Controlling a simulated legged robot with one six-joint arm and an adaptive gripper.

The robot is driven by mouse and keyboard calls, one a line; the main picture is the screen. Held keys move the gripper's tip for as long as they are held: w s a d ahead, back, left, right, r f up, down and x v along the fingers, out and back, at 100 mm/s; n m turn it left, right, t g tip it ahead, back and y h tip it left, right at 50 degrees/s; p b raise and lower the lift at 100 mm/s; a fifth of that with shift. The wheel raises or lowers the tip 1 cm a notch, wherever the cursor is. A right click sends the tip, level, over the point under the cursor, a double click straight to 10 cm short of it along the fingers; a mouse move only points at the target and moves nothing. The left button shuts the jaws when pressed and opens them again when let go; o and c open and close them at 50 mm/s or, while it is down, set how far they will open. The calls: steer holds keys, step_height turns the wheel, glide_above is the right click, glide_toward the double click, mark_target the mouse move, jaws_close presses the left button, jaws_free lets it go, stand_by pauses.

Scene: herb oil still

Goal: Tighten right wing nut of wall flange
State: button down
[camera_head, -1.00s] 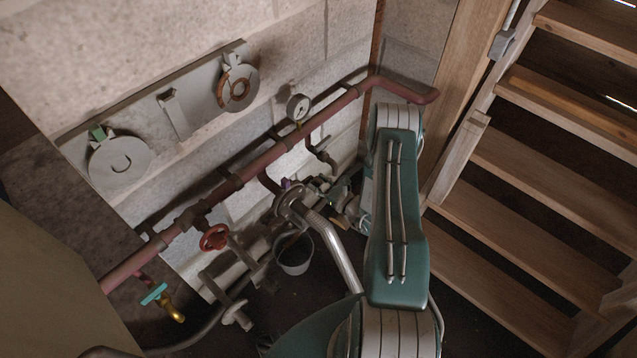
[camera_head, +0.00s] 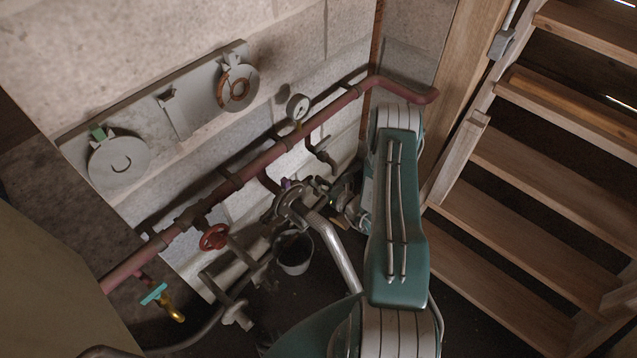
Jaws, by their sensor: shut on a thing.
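The wall flange (camera_head: 291,203) is a grey metal ring at the upper end of a bent silver pipe (camera_head: 338,256), low by the wall. A small purple piece (camera_head: 287,184), perhaps a wing nut, shows at its upper edge. My gripper (camera_head: 318,187) is at the right side of the flange, small and dark in the picture, with my green arm reaching down to it from the right. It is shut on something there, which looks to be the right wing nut. The nut itself is hidden by the fingers, and its tightness cannot be seen.
A red pipe (camera_head: 262,160) with a pressure gauge (camera_head: 298,107) runs along the wall above the flange. A red valve wheel (camera_head: 214,237) and a grey bucket (camera_head: 294,253) are close by. Wooden stairs (camera_head: 540,200) rise at the right.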

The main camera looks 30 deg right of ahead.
steer(key=m, duration=0.4)
steer(key=shift+w+d+f, duration=0.1)
steer(key=shift+w+d, duration=0.1)
steer(key=shift+d, duration=0.2)
steer(key=m, duration=0.4)
steer(key=shift+w+d+f+m, duration=0.1)
steer(key=shift+d+f+m, duration=0.2)
steer(key=shift+m, duration=0.1)
steer(key=shift+w+d+f+m, duration=0.1)
steer(key=shift+f+m, duration=0.1)
steer(key=shift+m, duration=1.1)
steer(key=shift+s+d+f+m, duration=0.1)
steer(key=shift+f+m, duration=0.15)
steer(key=shift+m, duration=1.05)
steer(key=shift+w+f+m, duration=0.1)
steer(key=shift+f+m, duration=0.1)
steer(key=shift+m, duration=1.1)
steer(key=shift+f, duration=0.1)
steer(key=c, duration=0.6)
jaws_free()
steer(key=shift+d, duration=0.1)
steer(key=shift+c, duration=0.2)
steer(key=v, duration=1.2)
